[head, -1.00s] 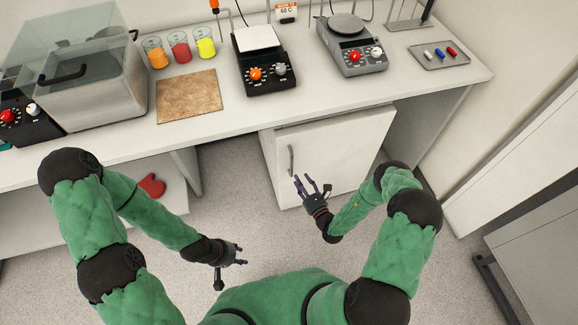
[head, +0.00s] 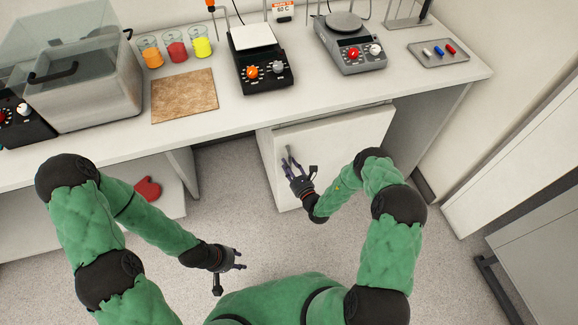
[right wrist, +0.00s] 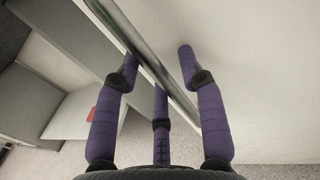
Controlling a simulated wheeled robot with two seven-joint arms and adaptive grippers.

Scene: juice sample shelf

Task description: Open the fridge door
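The white fridge door (head: 345,147) is closed under the bench. Its metal handle (head: 288,155) is a vertical bar near the door's left edge. My right gripper (head: 292,164) is at the handle, with its fingers pointing up at it. In the right wrist view the handle bar (right wrist: 150,62) runs between the spread purple fingers of the right gripper (right wrist: 158,70), which is open. I cannot tell whether a finger touches the bar. My left gripper (head: 238,259) is low over the floor, away from the fridge, and its fingers are too small to read.
A red mitt (head: 148,188) lies on a lower shelf at left. The floor (head: 240,180) before the fridge is clear.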

